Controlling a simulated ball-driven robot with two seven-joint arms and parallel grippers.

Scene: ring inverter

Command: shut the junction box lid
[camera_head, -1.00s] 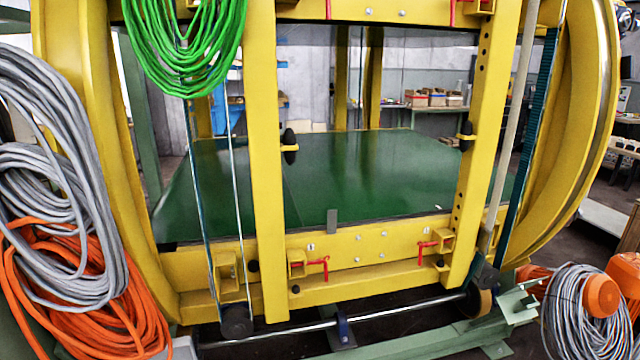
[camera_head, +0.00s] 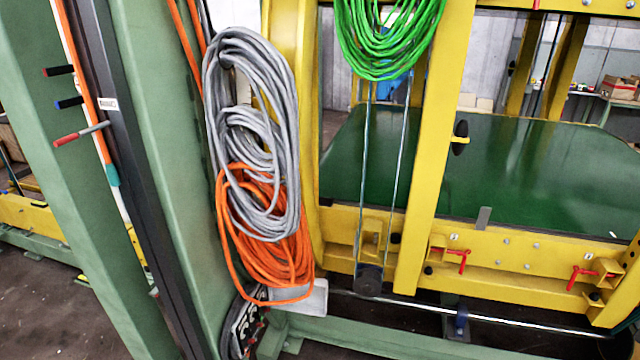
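I cannot make out a junction box or its lid for certain in the head view. A small dark panel with pale round marks (camera_head: 243,326) sits low at the foot of the green post, below the orange cable coil; I cannot tell what it is. Neither of my grippers shows in the head view.
A green post (camera_head: 170,150) with red and blue handles stands at left. Grey (camera_head: 255,130) and orange (camera_head: 265,250) cable coils hang beside it. A yellow frame (camera_head: 432,150) with a green platform (camera_head: 540,175) and a green cable coil (camera_head: 388,35) fills the right. Floor (camera_head: 60,310) shows lower left.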

